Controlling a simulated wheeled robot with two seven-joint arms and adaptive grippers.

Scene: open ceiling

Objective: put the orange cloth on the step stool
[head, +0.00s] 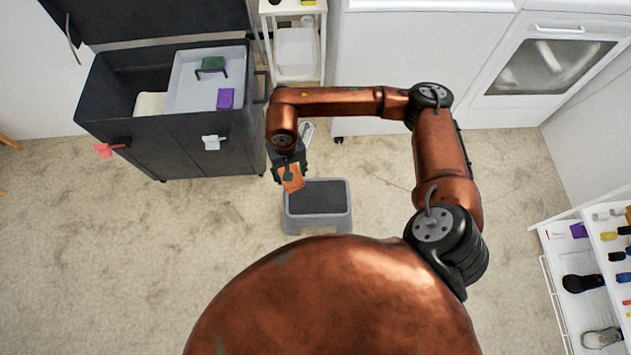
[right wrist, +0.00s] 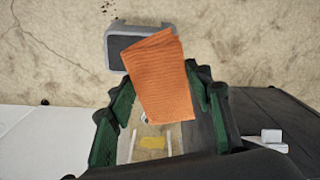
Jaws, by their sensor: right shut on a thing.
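The orange cloth (head: 292,178) hangs from my right gripper (head: 287,168), which is shut on it, in the head view. In the right wrist view the orange cloth (right wrist: 160,78) lies across the space between the green-edged fingers of the gripper (right wrist: 158,110). The grey step stool (head: 318,222) with a dark top stands on the floor. In the head view the cloth is by the stool's upper left corner. In the right wrist view the stool (right wrist: 113,55) is partly hidden behind the cloth. My left gripper is not in view.
A black tool chest (head: 200,150) with an open lid and a grey tray (head: 190,90) stands at the left. A small white cart (head: 322,60) stands at the back. A white rack (head: 560,285) with shoes is at the right. The floor around the stool is clear.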

